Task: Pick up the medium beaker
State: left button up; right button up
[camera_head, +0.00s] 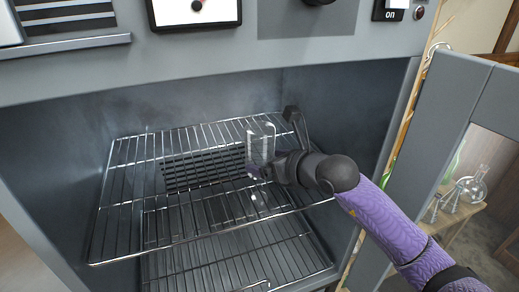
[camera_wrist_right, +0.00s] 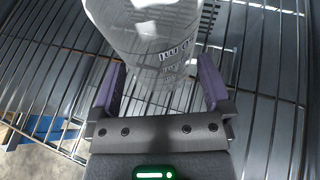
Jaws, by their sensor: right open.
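A clear glass beaker (camera_head: 261,146) is at the upper wire rack inside the grey oven, toward the back right. It also fills the top of the right wrist view (camera_wrist_right: 150,38), with printed markings on its side. My right gripper (camera_head: 258,172) reaches in from the right, close to the beaker's lower part. In the right wrist view its two purple fingers (camera_wrist_right: 162,68) are apart, one on each side of the beaker. I cannot tell whether either finger touches the glass. My left gripper is not in view.
The upper wire rack (camera_head: 122,215) has bare room left of the beaker. A lower rack (camera_head: 170,262) lies beneath it. The oven's right wall (camera_head: 365,125) is close to my right arm. The open door (camera_head: 445,115) stands at right, with glassware on a shelf beyond.

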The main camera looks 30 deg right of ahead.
aim_at(260, 160)
jog(key=x, duration=0.3)
jog(key=shift+f+b, duration=0.1)
jog(key=shift+b, duration=0.2)
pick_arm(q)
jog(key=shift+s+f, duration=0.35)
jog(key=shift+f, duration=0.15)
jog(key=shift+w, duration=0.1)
pick_arm(e)
jog(key=shift+c, duration=0.3)
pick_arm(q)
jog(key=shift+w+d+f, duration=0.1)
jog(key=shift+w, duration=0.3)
pick_arm(e)
jog(key=c, duration=0.9)
